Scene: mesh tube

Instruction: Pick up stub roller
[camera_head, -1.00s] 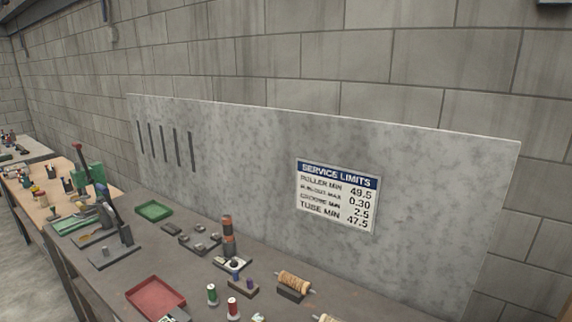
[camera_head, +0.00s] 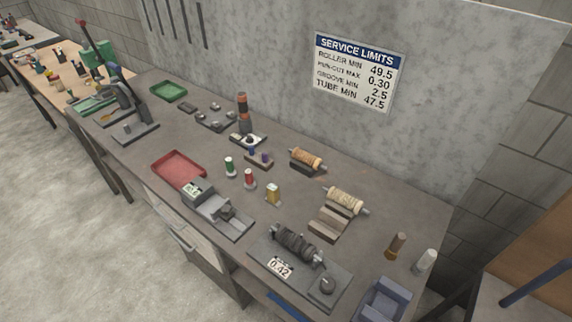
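Three rollers with metal shaft ends show on the grey workbench (camera_head: 300,195). An orange-tan roller (camera_head: 307,158) rests on a dark cradle near the back. A longer cream roller (camera_head: 346,200) rests on a brownish stepped stand (camera_head: 328,222) to its right. A dark ribbed roller (camera_head: 297,243) sits on a grey gauge base (camera_head: 318,290) with a display reading 0.42, near the front edge. I cannot tell which of them is the stub roller. Neither of my grippers is in view.
A red tray (camera_head: 179,168), a caliper-like device (camera_head: 220,212) and small bottles (camera_head: 249,179) stand left of the rollers. A brown cylinder (camera_head: 396,245), a white cylinder (camera_head: 425,262) and a blue-grey holder (camera_head: 386,300) are at the right. The back panel carries a sign (camera_head: 358,72).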

